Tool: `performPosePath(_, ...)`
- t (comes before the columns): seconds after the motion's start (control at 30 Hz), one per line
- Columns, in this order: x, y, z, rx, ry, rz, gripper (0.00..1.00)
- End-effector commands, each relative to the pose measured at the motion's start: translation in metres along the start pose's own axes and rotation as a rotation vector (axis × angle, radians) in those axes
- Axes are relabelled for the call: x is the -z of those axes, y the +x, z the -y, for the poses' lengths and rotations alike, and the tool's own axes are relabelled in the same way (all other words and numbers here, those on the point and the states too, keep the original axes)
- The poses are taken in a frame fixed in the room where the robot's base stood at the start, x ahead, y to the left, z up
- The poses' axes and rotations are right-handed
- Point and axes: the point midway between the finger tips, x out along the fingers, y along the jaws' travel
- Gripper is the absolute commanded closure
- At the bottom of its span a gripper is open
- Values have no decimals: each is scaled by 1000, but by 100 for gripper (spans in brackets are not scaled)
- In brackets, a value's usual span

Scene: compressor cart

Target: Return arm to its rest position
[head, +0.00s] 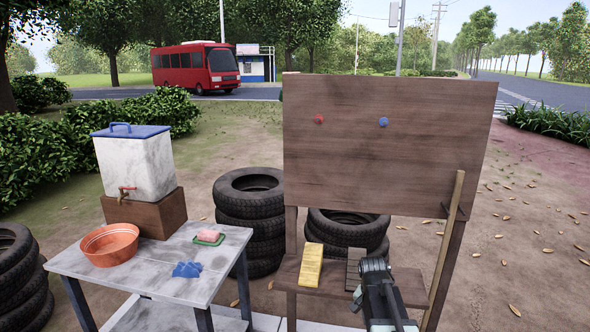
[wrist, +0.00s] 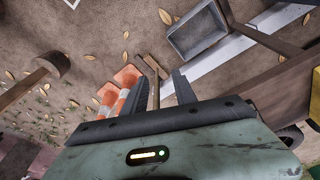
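My gripper (wrist: 158,80) shows at the top of my wrist body in the wrist view. Its two dark fingers stand apart, with a thin brown stick-like shape between or behind them; I cannot tell that it touches either finger. In the head view my arm (head: 382,300) reaches up from the bottom edge, right of centre, in front of the low wooden shelf (head: 330,287). The fingertips are not clear in that view.
A wooden board (head: 385,140) stands behind my arm, with a pole (head: 446,240) leaning at its right. A yellow block (head: 309,265) lies on the shelf. A grey table (head: 160,262) stands left, tyres (head: 250,215) behind. Traffic cones (wrist: 125,78) and a grey bin (wrist: 195,32) show in the wrist view.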

Motion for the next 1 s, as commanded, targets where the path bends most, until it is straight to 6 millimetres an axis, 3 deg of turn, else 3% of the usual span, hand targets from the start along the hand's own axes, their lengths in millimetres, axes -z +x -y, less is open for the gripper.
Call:
performPosePath(0.03,-30,-6,12,13,-78,16,67)
performPosePath(0.17,-93,-17,32,44,-283,65,67)
performPosePath(0.23,-125,-22,28,65,-406,101,67)
performPosePath(0.33,-154,-26,13,99,-590,157,67)
performPosePath(0.4,-155,-26,15,111,-722,175,67)
performPosePath(0.5,-146,-65,14,111,-729,172,67)
performPosePath(0.8,-130,-139,10,111,-725,170,67)
performPosePath(1.0,-128,-150,10,110,-724,170,67)
